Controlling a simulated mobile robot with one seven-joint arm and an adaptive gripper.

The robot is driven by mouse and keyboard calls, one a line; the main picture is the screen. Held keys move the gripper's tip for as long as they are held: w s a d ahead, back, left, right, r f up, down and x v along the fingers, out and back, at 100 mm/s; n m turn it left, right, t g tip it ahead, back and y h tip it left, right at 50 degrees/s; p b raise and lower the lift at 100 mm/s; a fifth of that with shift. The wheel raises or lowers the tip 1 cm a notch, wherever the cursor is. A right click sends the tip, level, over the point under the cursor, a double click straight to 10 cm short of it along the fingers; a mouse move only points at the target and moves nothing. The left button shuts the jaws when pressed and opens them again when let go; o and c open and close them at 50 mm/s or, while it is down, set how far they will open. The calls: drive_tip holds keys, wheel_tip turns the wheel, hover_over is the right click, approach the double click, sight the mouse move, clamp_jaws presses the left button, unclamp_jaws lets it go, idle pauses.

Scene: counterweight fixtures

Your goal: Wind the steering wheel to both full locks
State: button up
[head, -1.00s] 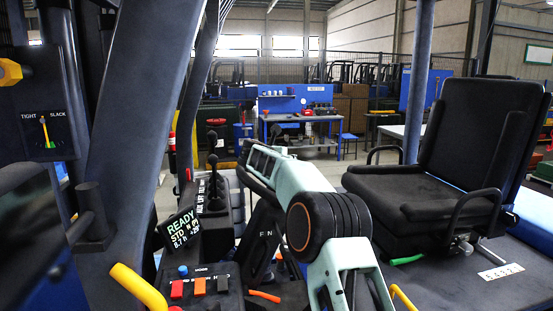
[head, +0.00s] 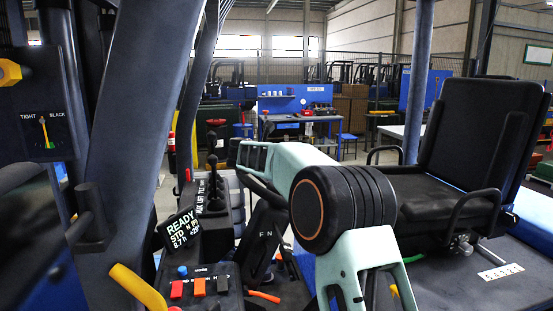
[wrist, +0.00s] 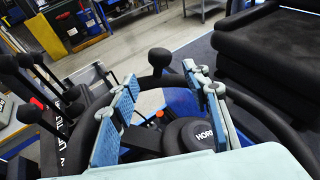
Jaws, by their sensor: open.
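The black steering wheel shows in the wrist view, its rim (wrist: 243,101) curving around a round hub pad (wrist: 190,136) marked HORN. A black spinner knob (wrist: 159,58) stands up at the rim's far side. My gripper (wrist: 160,76) is open, with its two blue-padded fingers over the wheel, left and right of the knob in the picture. The knob appears between the fingertips, and I see no contact with it. I cannot tell how deep the fingers reach. In the head view my mint-coloured arm hides most of the wheel and my fingers.
Black levers (wrist: 40,88) stand left of the wheel in the wrist view. In the head view, a READY display (head: 183,227), a switch panel (head: 200,287) and a yellow handle (head: 137,287) are at lower left. The seat (head: 440,190) is at right, a dark pillar (head: 140,120) at left.

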drive_tip(key=shift+w+r+n, duration=0.15)
drive_tip(key=shift+r+n, duration=0.15)
drive_tip(key=shift+c, duration=1.1)
drive_tip(key=r+n+t+b, duration=0.1)
drive_tip(key=r+n, duration=0.1)
drive_tip(key=n, duration=0.1)
drive_tip(key=w+a+r+n+t+y+b, duration=0.1)
drive_tip(key=r+n, duration=0.1)
drive_tip(key=n, duration=0.1)
drive_tip(key=a+r+n+t+b, duration=0.1)
drive_tip(key=r+n, duration=0.1)
drive_tip(key=n, duration=0.2)
drive_tip(key=shift+w+a+r+t+y, duration=0.15)
drive_tip(key=shift+w+r+t+y, duration=0.1)
drive_tip(key=shift+t+y, duration=0.15)
clamp_jaws()
drive_tip(key=a+r+n+t+y+b, duration=0.2)
drive_tip(key=a+r+n+y+b, duration=0.15)
drive_tip(key=n, duration=0.95)
drive_tip(key=s+d+f+n+g+b, duration=0.2)
drive_tip(key=f+n+b, duration=0.1)
drive_tip(key=n, duration=0.9)
drive_tip(key=s+d+f+n+g+b, duration=0.1)
drive_tip(key=s+d+f+n+b, duration=0.25)
drive_tip(key=n, duration=0.85)
drive_tip(key=w+d+f+p, duration=0.2)
drive_tip(key=w+f+p, duration=0.3)
drive_tip(key=w, duration=0.6)
drive_tip(key=shift+n, duration=0.3)
